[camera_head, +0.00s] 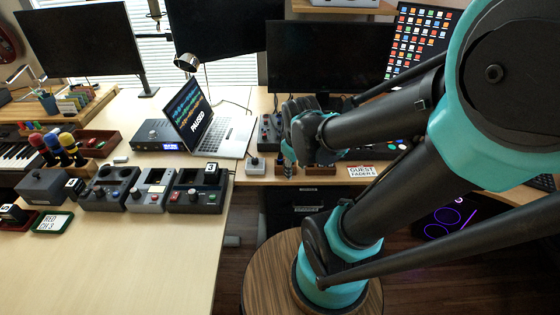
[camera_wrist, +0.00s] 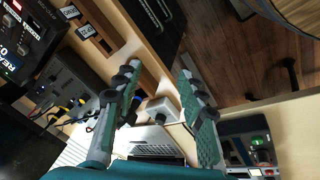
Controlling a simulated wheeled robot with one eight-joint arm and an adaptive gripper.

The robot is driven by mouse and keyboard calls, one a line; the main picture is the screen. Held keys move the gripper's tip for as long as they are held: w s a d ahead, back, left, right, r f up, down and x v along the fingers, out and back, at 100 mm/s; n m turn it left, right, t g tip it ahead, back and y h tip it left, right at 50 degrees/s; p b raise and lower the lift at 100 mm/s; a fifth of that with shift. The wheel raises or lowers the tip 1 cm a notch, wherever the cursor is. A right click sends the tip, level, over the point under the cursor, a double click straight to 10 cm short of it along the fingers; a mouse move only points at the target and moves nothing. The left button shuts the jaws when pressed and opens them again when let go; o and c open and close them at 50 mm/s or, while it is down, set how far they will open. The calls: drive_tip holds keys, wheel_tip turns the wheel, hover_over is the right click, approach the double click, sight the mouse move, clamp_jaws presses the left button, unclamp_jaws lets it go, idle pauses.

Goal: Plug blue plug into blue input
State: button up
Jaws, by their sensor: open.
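My gripper (camera_head: 288,158) is above the front edge of the back desk. In the wrist view its two green-padded fingers (camera_wrist: 159,69) are apart with nothing held between them. I cannot make out a blue plug or a blue input for certain. Thin leads with yellow and dark parts (camera_wrist: 62,110) lie beside a dark box in the wrist view, too small to tell apart.
An open laptop (camera_head: 213,125) marked PAUSED stands on the left desk. Several control boxes (camera_head: 152,190) and red, blue and yellow-topped items (camera_head: 53,146) lie left. A round wooden stool (camera_head: 268,270) stands below my arm. The front of the left desk (camera_head: 130,270) is clear.

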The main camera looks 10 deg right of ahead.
drive_tip(key=w+a+r+n+h, duration=0.1)
drive_tip(key=w+a+r+n, duration=0.2)
drive_tip(key=r+n, duration=0.3)
drive_tip(key=w+a+r+n+h, duration=0.2)
drive_tip(key=w+a+r+n, duration=0.2)
drive_tip(key=n, duration=0.8)
drive_tip(key=shift+a+r+g, duration=0.4)
drive_tip(key=shift+a+r, duration=0.1)
drive_tip(key=shift+r, duration=0.4)
drive_tip(key=shift+w+f, duration=0.1)
approach(279, 156)
drive_tip(key=x, duration=0.5)
drive_tip(key=shift+d, duration=0.15)
drive_tip(key=shift+a+x, duration=0.2)
drive_tip(key=shift+x, duration=2.3)
drive_tip(key=shift+w, duration=0.1)
drive_tip(key=shift+c, duration=0.5)
